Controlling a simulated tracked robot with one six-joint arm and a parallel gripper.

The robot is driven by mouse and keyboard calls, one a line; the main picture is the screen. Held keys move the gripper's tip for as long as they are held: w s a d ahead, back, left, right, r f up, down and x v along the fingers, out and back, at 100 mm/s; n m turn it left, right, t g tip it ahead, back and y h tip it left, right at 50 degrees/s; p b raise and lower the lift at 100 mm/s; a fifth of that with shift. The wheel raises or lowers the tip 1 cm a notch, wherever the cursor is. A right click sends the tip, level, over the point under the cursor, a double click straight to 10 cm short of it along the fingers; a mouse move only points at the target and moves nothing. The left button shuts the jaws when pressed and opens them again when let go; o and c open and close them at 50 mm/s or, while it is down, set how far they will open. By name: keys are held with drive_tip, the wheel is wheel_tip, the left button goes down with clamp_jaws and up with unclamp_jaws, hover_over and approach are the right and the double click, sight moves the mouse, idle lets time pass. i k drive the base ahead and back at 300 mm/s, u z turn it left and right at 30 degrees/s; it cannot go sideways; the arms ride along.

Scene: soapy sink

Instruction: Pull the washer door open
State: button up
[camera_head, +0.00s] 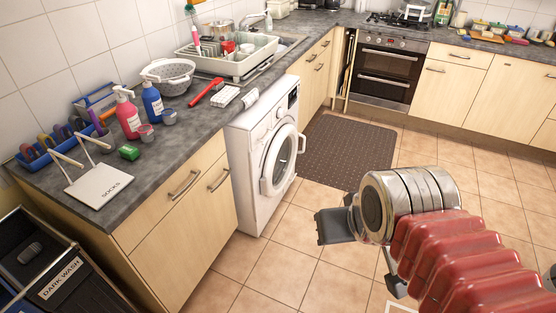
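The white washer (251,180) stands under the counter at the picture's centre-left, its front facing right. Its round door (281,160) has a white ring and dark glass, and looks shut against the front. A white handle-like piece (302,144) sticks out at the door's right edge, and another white piece shows at its lower left. My gripper (364,257) is in front of the washer, to the right of the door and nearer the camera. Its two dark fingers are spread wide apart with nothing between them. It is clear of the door.
Wooden cabinets (180,215) adjoin the washer on the near side. The counter (190,128) carries bottles, a colander, a dish rack and a red brush. A dark mat (347,150) lies on the tiles beyond the door. Open tiled floor (280,262) lies in front of the washer.

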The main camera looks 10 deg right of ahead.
sight(268, 189)
drive_tip(key=i, duration=0.8)
drive_tip(key=z, duration=2.15)
drive_tip(key=i, duration=1.45)
drive_tip(key=z, duration=0.05)
